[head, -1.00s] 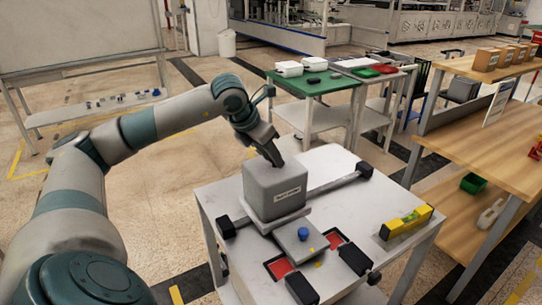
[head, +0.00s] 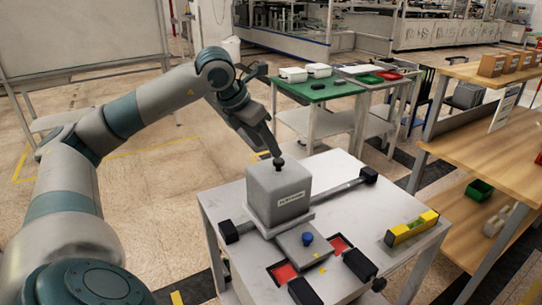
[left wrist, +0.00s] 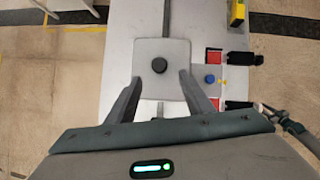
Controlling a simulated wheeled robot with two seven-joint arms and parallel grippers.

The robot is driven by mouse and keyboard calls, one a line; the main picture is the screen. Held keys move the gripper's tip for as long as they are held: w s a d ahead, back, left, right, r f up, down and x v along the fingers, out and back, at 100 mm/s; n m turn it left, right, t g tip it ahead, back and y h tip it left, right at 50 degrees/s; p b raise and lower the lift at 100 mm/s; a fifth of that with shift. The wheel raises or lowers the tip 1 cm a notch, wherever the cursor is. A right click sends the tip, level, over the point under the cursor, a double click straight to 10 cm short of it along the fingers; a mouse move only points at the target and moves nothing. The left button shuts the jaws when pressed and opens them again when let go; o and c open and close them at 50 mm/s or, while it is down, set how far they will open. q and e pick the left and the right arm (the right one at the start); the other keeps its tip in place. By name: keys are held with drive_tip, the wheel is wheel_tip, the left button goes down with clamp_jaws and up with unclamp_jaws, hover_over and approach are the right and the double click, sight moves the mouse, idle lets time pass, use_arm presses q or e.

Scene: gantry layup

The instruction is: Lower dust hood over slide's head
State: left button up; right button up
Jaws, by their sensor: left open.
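The dust hood (head: 278,195) is a grey box with a white label on its front and a dark round knob (head: 279,162) on top. It sits upright over the slide (head: 304,241) on the white table; the slide's head is hidden. The slide's flat plate with a blue knob (head: 307,239) shows in front. My left gripper (head: 271,151) is just above the hood, close to the black knob. In the left wrist view the hood (left wrist: 161,50) lies ahead of the open fingers (left wrist: 160,90), with nothing between them. My right gripper is not seen.
A yellow level (head: 411,228) lies at the table's right edge. Red squares (head: 284,271) and black end blocks (head: 359,265) are around the slide. A green-topped cart (head: 318,88) stands behind, and a wooden bench (head: 480,130) at right.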

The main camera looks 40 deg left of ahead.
use_arm(q)
drive_tip(key=v, duration=1)
idle(0.3)
